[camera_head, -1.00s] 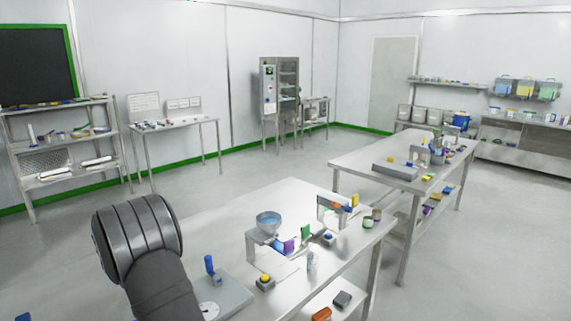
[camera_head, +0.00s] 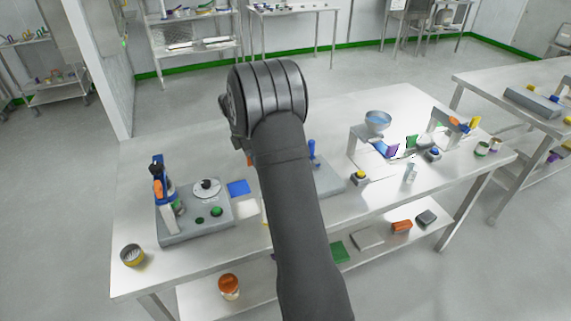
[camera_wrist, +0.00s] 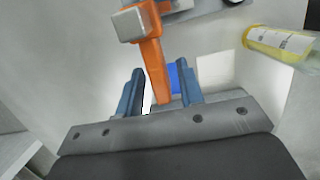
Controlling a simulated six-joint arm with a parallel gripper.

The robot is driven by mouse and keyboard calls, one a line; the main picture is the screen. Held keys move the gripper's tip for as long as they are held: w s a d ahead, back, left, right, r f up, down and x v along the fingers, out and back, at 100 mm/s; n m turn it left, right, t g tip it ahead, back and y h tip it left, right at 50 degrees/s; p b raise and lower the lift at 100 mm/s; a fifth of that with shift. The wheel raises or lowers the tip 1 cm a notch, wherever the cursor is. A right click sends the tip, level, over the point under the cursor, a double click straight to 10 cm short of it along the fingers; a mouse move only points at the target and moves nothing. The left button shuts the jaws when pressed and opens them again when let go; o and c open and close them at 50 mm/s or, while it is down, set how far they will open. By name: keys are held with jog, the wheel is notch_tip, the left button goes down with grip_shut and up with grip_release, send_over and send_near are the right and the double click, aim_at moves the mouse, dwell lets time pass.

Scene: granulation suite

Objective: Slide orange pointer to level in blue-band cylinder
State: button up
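In the wrist view, an orange pointer-like bar (camera_wrist: 151,60) with a pale metal block at its upper end passes between my gripper's (camera_wrist: 158,80) two blue fingers. The fingers are apart, with visible gaps on both sides of the bar, so I see no grip. In the head view, a small orange part (camera_head: 250,159) shows beside my arm; my arm hides the gripper there. A cylinder with a yellow end and pale label (camera_wrist: 279,42) lies at the right of the wrist view. I cannot make out a blue-band cylinder or its level.
In the head view, a grey-based device (camera_head: 190,235) with a blue and orange upright stands left on the table. A blue sheet (camera_head: 238,188) lies beside it. A tin (camera_head: 132,256) is near the left edge. A funnel stand (camera_head: 377,122) and small items are right.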

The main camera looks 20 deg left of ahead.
jog(key=shift+g+y, duration=0.8)
notch_tip(320, 180, up, 9)
jog(key=shift+r, duration=0.1)
jog(key=shift+f, duration=4.95)
grip_shut()
